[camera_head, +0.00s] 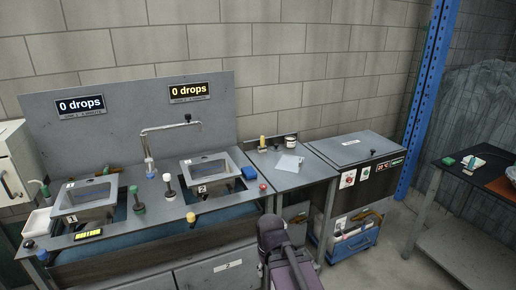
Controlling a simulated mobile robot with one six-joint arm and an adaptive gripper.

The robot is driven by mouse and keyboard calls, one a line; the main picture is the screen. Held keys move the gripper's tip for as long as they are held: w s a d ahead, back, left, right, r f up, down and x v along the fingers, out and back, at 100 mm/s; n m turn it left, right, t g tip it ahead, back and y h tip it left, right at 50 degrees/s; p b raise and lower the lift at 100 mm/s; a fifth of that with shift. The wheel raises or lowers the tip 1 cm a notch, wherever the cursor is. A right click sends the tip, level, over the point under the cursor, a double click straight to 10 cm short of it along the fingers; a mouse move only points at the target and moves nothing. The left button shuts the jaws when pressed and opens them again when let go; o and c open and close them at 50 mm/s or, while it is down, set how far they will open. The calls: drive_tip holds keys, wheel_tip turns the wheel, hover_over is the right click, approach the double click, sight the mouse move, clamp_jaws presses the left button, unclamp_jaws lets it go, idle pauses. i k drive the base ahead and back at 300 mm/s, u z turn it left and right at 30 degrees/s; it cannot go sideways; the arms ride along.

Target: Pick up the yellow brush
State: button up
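I cannot tell for sure which thing is the yellow brush. A small upright yellow thing (262,143) stands on the grey counter right of the sinks, near the wall. A small yellow-topped thing (190,217) is at the front edge by sink 2. A flat yellow and black item (88,234) lies in front of sink 1. A dark jointed part, likely my arm with my gripper (272,234), shows at the bottom centre, in front of the counter and apart from these things. Its fingers cannot be made out.
A grey unit (355,150) and a blue post (428,90) stand right. Open floor (385,260) lies before the right table (455,231).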

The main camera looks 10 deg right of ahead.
sight(263, 148)
drive_tip(key=z, duration=0.1)
drive_tip(key=i, duration=1)
drive_tip(key=u, duration=0.05)
